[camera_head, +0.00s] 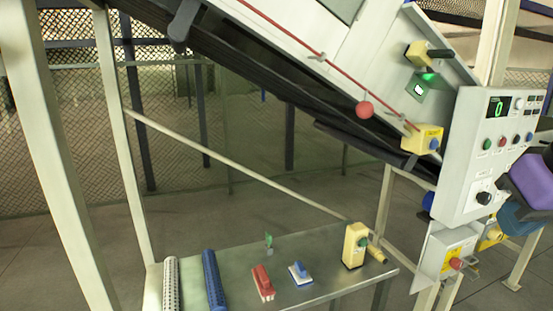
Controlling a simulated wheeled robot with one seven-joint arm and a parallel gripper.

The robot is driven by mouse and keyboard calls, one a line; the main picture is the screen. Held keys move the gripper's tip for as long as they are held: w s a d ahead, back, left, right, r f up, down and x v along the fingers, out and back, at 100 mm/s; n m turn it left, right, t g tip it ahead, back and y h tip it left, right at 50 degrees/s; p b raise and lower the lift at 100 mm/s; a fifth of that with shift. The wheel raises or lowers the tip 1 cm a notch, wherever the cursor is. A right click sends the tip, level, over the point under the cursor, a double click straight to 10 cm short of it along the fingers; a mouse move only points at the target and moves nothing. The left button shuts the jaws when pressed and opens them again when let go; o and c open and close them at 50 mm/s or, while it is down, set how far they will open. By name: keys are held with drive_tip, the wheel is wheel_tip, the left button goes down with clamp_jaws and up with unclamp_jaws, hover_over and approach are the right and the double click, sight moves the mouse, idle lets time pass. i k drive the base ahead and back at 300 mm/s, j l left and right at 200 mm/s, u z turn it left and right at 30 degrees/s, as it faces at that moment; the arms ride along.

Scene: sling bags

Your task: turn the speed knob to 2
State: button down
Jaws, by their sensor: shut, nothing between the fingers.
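The control panel (463,165) is a light grey box at the right of the head view. Its black rotary knob (484,198) sits low on the face and appears to be the speed knob; its label and pointer are too small to read. A dark display (499,107) at the top of the panel shows a green 0. A pale round knob or button (519,103) sits beside the display. My gripper is not in view.
An inclined conveyor with a red cord and red ball (364,109) runs down toward the panel. A metal table (330,264) below holds brushes, rolls and a yellow box (354,245). A yellow switch box (458,250) hangs under the panel. Purple bag-like bulk (531,180) crowds its right side.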

sight(484, 198)
drive_tip(key=k+z, duration=0.1)
drive_tip(key=z, duration=0.7)
